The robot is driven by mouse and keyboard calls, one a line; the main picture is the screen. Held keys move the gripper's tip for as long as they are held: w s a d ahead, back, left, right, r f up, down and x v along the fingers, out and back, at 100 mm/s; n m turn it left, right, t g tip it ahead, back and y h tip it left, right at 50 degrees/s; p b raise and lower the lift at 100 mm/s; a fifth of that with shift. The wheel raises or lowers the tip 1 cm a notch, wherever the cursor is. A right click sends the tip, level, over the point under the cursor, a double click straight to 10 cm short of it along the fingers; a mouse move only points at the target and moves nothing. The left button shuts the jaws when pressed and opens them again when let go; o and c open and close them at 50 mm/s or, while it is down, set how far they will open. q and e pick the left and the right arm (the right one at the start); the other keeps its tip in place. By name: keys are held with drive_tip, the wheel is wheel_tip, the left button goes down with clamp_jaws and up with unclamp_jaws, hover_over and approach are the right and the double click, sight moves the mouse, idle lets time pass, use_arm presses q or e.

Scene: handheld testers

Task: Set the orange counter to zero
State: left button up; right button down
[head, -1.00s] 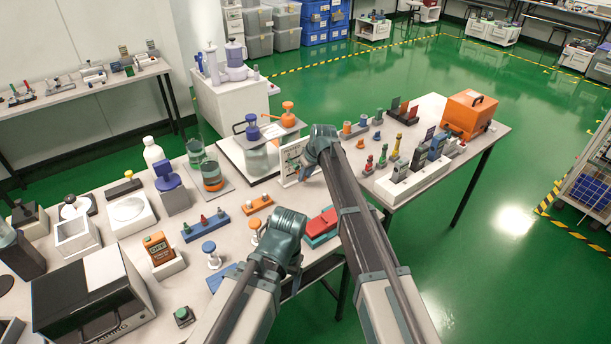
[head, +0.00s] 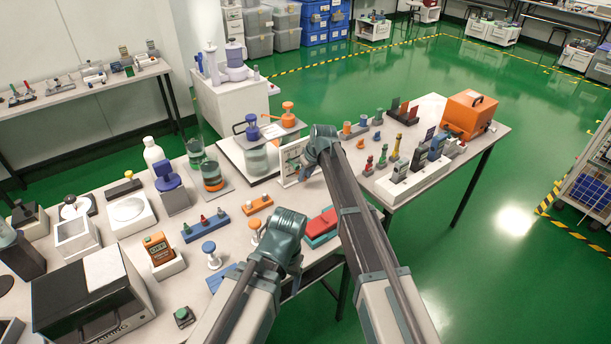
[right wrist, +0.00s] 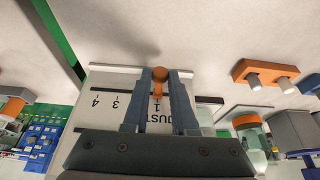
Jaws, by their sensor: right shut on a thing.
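The orange counter (head: 157,246) stands in a white base at the left of the bench in the head view; its small dark display is too small to read surely. My right gripper (right wrist: 160,80) is shut on an orange knob (right wrist: 160,74) with a round head. The knob sits in front of a white panel (right wrist: 105,82) printed with numbers and partly hidden lettering. In the head view the white panel (head: 289,158) stands upright, and my right wrist covers its right side. My left wrist shows low in the middle of the head view; its jaws are hidden.
Jars with blue and orange pump tops (head: 287,112) stand just behind the white panel. A red and teal case (head: 320,226) lies between my arms. A white rack (head: 410,180) and an orange box (head: 467,113) stand on the right. A blue peg strip (head: 205,228) lies near the counter.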

idle(0.3)
drive_tip(key=s+a, duration=0.2)
drive_tip(key=shift+s+a, duration=0.1)
drive_tip(key=shift+a, duration=0.3)
drive_tip(key=c, duration=0.7)
unclamp_jaws()
drive_tip(key=p+v, duration=1.2)
drive_tip(key=v, duration=0.1)
drive_tip(key=shift+r+p, duration=0.4)
